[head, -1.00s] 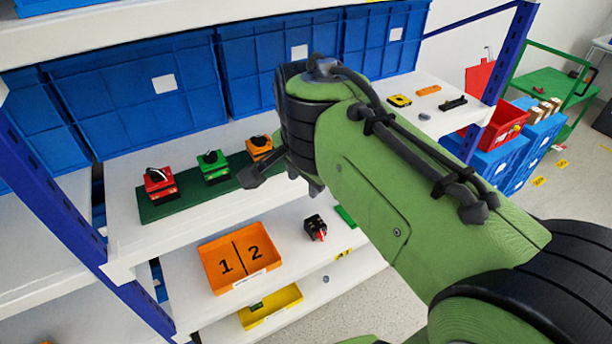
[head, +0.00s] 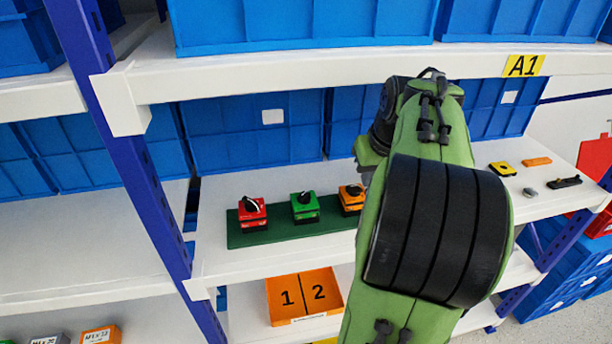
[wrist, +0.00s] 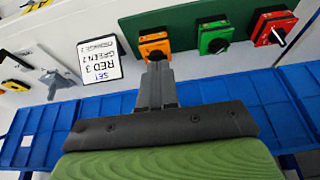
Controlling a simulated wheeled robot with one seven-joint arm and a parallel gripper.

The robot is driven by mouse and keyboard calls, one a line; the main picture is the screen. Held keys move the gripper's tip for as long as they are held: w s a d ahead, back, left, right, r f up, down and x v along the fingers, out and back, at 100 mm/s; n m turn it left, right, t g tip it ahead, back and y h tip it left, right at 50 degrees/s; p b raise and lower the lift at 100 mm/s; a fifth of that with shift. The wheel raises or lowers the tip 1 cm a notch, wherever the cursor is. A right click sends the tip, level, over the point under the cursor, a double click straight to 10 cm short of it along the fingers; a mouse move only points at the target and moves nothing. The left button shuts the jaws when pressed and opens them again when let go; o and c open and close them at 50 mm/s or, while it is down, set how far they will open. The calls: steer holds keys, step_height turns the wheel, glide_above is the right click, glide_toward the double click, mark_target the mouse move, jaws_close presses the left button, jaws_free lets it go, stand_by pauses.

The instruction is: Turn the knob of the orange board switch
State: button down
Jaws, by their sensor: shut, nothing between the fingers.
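The orange board switch (head: 348,194) stands at the right end of a dark green board (head: 280,231), partly hidden behind my arm in the head view. In the wrist view the orange switch (wrist: 153,38) shows whole apart from its black knob, which is partly hidden by my fingertips. My gripper (wrist: 157,66) is shut and empty, its fingertips at or just short of the knob; I cannot tell whether they touch. In the head view my gripper is hidden behind the arm.
A green switch (head: 304,206) and a red switch (head: 252,213) stand on the same board. A white card (wrist: 100,62) with printed settings is beside the orange switch. Blue bins (head: 255,130) line the shelf's back. An orange tray (head: 305,297) marked 1 and 2 is below.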

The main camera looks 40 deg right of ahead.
mark_target(348, 187)
steer(key=w+d+f, duration=0.1)
steer(key=w+f, duration=0.1)
steer(key=f, duration=0.1)
steer(key=w+d+f+b, duration=0.1)
steer(key=w+f, duration=0.1)
steer(key=f, duration=0.1)
steer(key=w+d+f+b, duration=0.1)
steer(key=w+d+f, duration=0.1)
steer(key=f, duration=0.1)
steer(key=shift+d+f, duration=0.1)
steer(key=shift+f, duration=0.05)
steer(key=shift+w+m+h, duration=0.3)
steer(key=shift+w+m, duration=0.25)
steer(key=shift+m, duration=0.05)
stand_by(0.4)
steer(key=m, duration=0.2)
steer(key=w+m+g+p, duration=0.1)
steer(key=shift+m+h, duration=0.4)
steer(key=m, duration=0.1)
steer(key=m+g, duration=0.1)
steer(key=shift+w+m+h+p, duration=0.2)
steer(key=shift+m+h+p, duration=0.1)
steer(key=shift+p, duration=0.05)
steer(key=shift+w, duration=0.1)
